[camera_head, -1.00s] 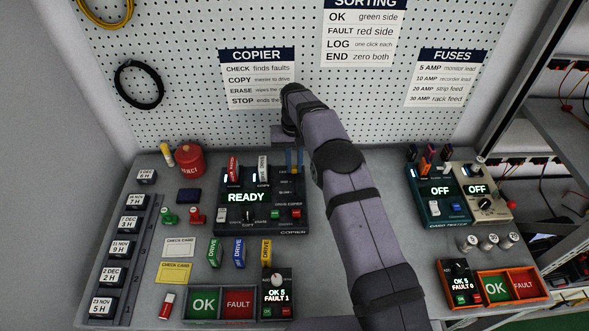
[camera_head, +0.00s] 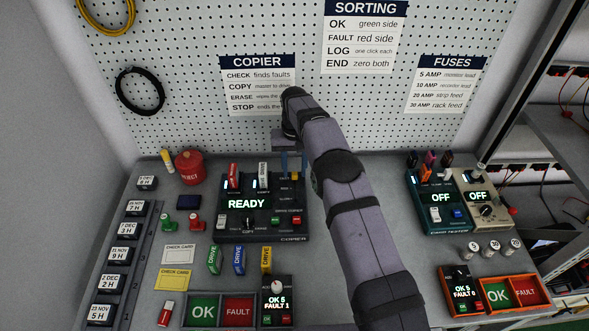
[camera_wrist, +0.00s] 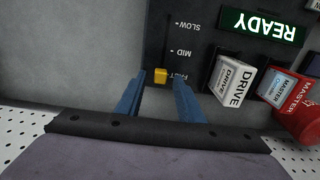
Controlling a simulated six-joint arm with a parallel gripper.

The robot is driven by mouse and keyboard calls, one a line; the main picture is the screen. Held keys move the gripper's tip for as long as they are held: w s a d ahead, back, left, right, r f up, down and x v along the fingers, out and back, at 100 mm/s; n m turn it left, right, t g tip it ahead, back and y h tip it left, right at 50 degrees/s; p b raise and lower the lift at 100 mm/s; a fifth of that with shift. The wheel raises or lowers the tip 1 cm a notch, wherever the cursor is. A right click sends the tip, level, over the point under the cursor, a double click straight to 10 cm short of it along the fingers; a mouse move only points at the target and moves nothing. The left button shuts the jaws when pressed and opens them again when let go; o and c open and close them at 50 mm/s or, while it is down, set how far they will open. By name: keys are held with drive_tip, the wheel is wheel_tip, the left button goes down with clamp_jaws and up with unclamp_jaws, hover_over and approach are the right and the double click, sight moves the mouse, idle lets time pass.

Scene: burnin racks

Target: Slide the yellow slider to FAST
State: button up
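The yellow slider (camera_wrist: 160,75) is a small block on the dark copier panel (camera_wrist: 194,22). In the wrist view it stands beside the FAST label, at the end of the scale with MID and SLOW. My gripper (camera_wrist: 160,77) is open, with one blue finger on each side of the slider and a visible gap to both. In the head view my gripper (camera_head: 294,170) reaches down at the copier's upper right corner, and the slider (camera_head: 295,176) shows as a small yellow patch between the fingers. The copier display (camera_head: 246,204) reads READY.
A white drive (camera_wrist: 231,79) and a red master (camera_wrist: 297,115) stand in the copier beside the right finger. Three loose drives (camera_head: 239,260) lie in front of the copier. The green and red bins (camera_head: 204,311) are at the front.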

drive_tip(key=shift+r+b, duration=0.65)
drive_tip(key=shift+r, duration=2.85)
drive_tip(key=shift+s+d+r, duration=0.2)
drive_tip(key=shift+d+r, duration=0.1)
drive_tip(key=shift+d, duration=0.05)
drive_tip(key=s+d+r, duration=0.2)
drive_tip(key=s+d, duration=0.2)
drive_tip(key=s, duration=0.3)
drive_tip(key=s+d+r, duration=0.2)
drive_tip(key=s+d, duration=0.2)
drive_tip(key=s, duration=0.3)
drive_tip(key=s+d+f, duration=0.2)
drive_tip(key=s, duration=0.8)
drive_tip(key=s+d+f, duration=0.1)
drive_tip(key=s+f, duration=0.2)
drive_tip(key=s, duration=0.8)
drive_tip(key=shift+s+d, duration=0.3)
drive_tip(key=shift+d, duration=0.1)
drive_tip(key=shift+f, duration=0.1)
